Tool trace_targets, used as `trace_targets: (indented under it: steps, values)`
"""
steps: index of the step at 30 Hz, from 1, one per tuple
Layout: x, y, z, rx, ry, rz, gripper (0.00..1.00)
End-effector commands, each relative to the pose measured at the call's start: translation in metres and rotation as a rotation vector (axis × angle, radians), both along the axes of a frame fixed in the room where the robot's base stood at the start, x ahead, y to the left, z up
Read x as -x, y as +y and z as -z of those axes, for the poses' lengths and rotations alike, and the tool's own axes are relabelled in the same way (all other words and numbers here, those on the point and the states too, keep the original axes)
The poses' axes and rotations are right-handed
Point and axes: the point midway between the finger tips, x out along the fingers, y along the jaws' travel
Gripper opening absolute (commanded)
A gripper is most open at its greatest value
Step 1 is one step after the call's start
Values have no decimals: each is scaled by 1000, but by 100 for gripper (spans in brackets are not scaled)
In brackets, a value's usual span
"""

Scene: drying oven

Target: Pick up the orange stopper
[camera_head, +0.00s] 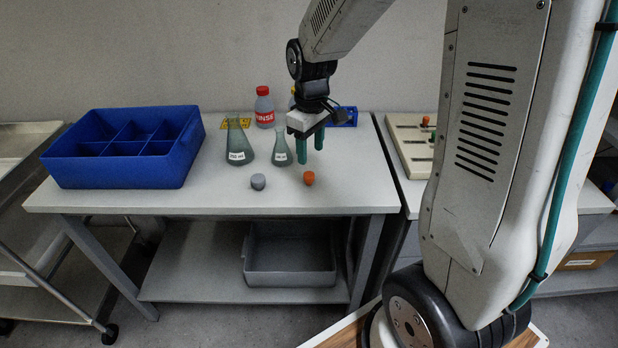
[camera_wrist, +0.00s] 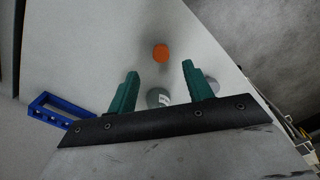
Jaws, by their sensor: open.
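The orange stopper (camera_head: 309,178) stands on the white table near its front edge, to the right of a grey stopper (camera_head: 258,182). My gripper (camera_head: 311,158) has green fingers that point down, above and behind the orange stopper in the head view. In the wrist view the orange stopper (camera_wrist: 160,53) lies beyond the fingertips of my gripper (camera_wrist: 160,68), roughly midway between them. The fingers are apart with nothing held between them, and they do not touch the stopper.
Two glass flasks, a larger one (camera_head: 238,145) and a smaller one (camera_head: 282,150), stand left of my gripper. A red-capped bottle (camera_head: 264,108) and a blue rack (camera_head: 344,117) are behind. A blue divided bin (camera_head: 115,172) fills the table's left. The front right is clear.

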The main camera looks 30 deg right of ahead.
Motion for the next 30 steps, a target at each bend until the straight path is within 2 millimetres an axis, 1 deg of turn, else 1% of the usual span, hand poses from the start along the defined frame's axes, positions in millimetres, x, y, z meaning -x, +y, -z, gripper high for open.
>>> trace_targets:
  steps: [8, 16, 19, 26, 29, 30]
  values:
    - [0, 1, 31, -1, 6, -10, 51]
    - [-2, 3, 69, 0, 7, -8, 51]
    - [-3, 3, 76, -1, 5, -8, 51]
    - [-3, 3, 76, -1, 4, -7, 51]
    - [-3, 3, 76, -1, 4, -7, 26]
    - [-3, 3, 76, -1, 4, -7, 15]
